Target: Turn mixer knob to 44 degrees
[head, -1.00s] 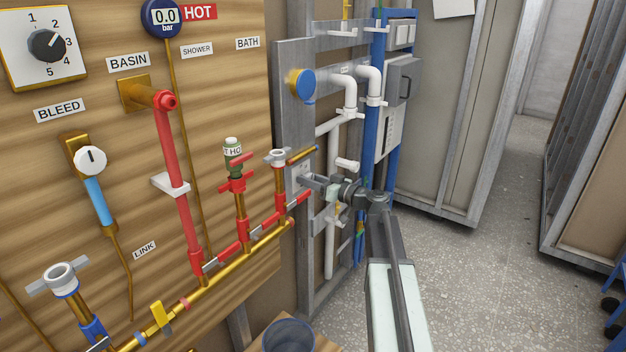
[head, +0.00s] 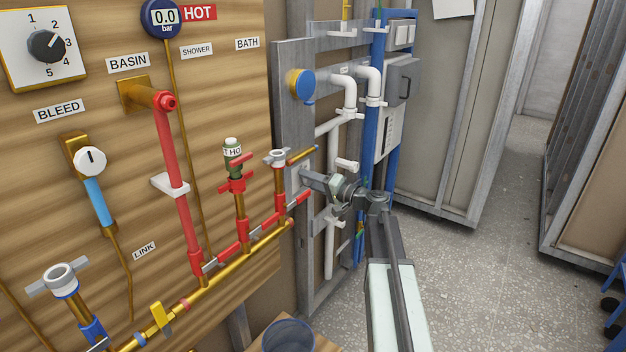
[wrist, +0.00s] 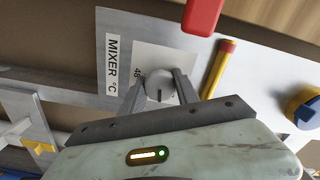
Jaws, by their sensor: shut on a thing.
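The mixer knob (wrist: 160,88) is a small round grey-white knob with a dark pointer line, in the middle of the wrist view. It sits on a pale scale plate (wrist: 150,55) with a "48" mark partly showing beside it; the other marks are hidden. A "MIXER °C" label (wrist: 112,64) is left of the plate. My gripper (wrist: 160,92) has one finger on each side of the knob and is shut on it. In the head view my gripper (head: 313,180) reaches the plate (head: 294,181) on the grey frame, and the knob itself is hidden.
A red pipe end (wrist: 203,14) and a yellow rod with a red tip (wrist: 218,68) lie close right of my fingers in the wrist view. A blue-and-yellow fitting (wrist: 304,106) is farther right. White pipes (head: 350,92) stand behind.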

